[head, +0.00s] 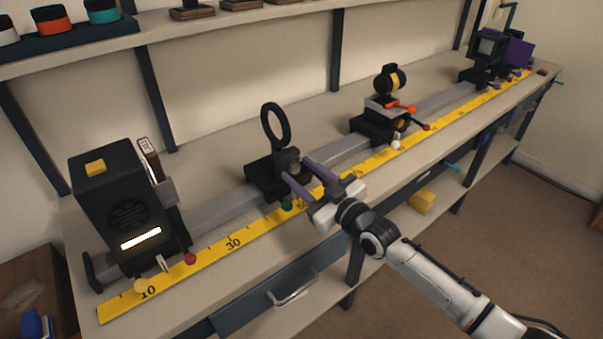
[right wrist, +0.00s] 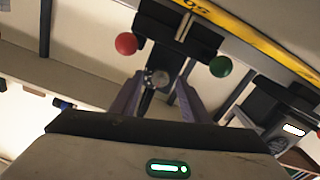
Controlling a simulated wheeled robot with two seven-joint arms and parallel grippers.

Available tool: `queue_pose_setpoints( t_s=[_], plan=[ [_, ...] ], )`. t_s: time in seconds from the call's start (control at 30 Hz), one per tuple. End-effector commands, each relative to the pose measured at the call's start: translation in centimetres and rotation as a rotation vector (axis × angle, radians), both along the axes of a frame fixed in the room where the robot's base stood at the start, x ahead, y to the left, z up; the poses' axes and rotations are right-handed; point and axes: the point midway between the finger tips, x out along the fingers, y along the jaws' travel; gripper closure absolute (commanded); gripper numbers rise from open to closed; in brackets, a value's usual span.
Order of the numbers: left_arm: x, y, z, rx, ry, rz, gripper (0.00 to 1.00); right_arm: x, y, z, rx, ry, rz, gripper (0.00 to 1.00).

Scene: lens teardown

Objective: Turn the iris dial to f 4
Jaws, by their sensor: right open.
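A black ring (head: 277,124) stands upright on a black carriage (head: 262,178) on the grey rail. A small round grey knob (right wrist: 160,77) sits on the front of this mount; I cannot read any f-mark on it or tell for sure that it is the iris dial. My right gripper (head: 294,168) is open in front of the mount, with its two purple fingers pointing at it. In the right wrist view the fingers (right wrist: 160,90) stand on either side of the knob, with space visible between; contact cannot be told. My left gripper is not in view.
The carriage has a red knob (right wrist: 126,43) and a green knob (right wrist: 220,66). A yellow ruler (head: 232,243) runs along the bench front. A black lamp box (head: 124,215) stands left, another mount (head: 378,124) right, and a dark device (head: 490,50) at the far end.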

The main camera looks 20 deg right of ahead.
Motion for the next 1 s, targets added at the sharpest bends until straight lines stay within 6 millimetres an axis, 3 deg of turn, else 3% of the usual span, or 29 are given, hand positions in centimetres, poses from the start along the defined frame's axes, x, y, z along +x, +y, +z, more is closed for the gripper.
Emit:
queue_pose_setpoints(
  t_s=[0.27, 0.53, 1.0],
  plan=[
    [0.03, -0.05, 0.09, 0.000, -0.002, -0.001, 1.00, 0.19, 0.11, -0.01, 0.001, 0.000, 0.000, 0.58],
    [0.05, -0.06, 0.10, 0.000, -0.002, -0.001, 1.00, 0.17, 0.10, -0.01, 0.001, 0.000, 0.000, 0.99],
    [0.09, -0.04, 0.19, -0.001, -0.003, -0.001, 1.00, 0.17, 0.08, -0.02, 0.132, 0.048, 0.001, 0.99]
  ],
)
